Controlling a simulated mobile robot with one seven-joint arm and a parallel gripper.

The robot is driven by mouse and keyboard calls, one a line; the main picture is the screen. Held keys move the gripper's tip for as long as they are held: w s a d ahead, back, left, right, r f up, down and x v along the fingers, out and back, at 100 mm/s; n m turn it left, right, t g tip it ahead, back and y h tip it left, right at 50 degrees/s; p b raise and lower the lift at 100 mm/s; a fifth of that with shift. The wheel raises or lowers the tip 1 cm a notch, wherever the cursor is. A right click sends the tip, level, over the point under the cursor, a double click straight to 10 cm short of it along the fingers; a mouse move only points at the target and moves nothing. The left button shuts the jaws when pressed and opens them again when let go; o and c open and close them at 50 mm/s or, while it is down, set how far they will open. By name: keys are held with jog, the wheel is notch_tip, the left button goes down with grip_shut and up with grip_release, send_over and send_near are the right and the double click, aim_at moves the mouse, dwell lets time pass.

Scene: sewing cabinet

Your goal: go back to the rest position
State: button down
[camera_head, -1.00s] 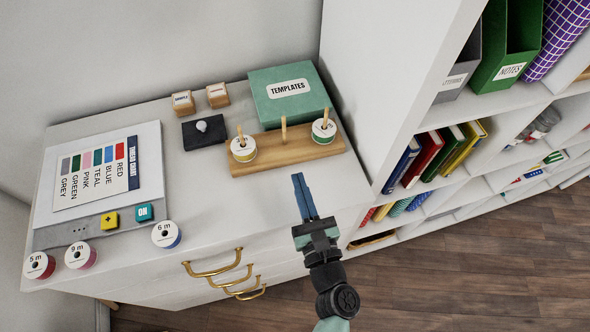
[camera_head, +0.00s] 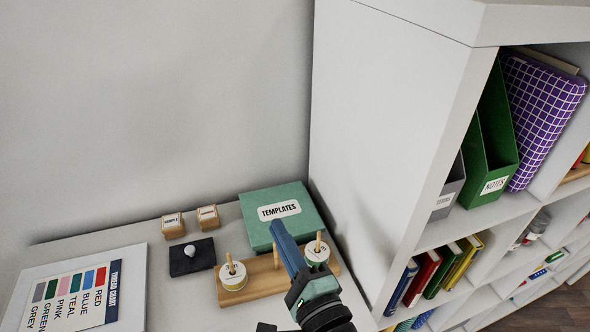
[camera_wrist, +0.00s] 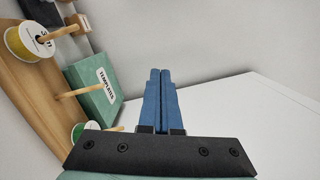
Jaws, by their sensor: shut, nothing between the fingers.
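My gripper (camera_head: 278,228) has blue fingers that are shut with nothing between them. In the head view it is raised in front of the wooden spool rack (camera_head: 262,282), and its fingertips overlap the front of the teal TEMPLATES box (camera_head: 303,212). In the wrist view the closed fingers (camera_wrist: 160,72) point toward the pale wall, and the rack (camera_wrist: 38,98) and teal box (camera_wrist: 92,88) are to their left.
The tall white shelf unit (camera_head: 385,110) stands close on the right, with a green file (camera_head: 490,150) and several books. A thread chart (camera_head: 75,300), a dark pincushion block (camera_head: 192,257) and two small wooden blocks (camera_head: 173,225) lie on the cabinet top. The wall space above is clear.

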notch_tip(320, 180, up, 26)
jog(key=n+t+h, duration=0.2)
jog(key=n+t, duration=0.3)
jog(key=n, duration=0.8)
jog(key=s+d+r+n+t+h, duration=0.1)
jog(key=s+r+n+t+h, duration=0.1)
jog(key=r, duration=0.6)
jog(key=s+d+r+n+t+h, duration=0.1)
jog(key=s+r+t+h, duration=0.2)
jog(key=s+r, duration=0.4)
notch_tip(320, 180, up, 2)
jog(key=shift+s+r+n+t+h, duration=0.1)
jog(key=shift+s+n+t+h, duration=0.1)
jog(key=shift+n+t+h, duration=0.15)
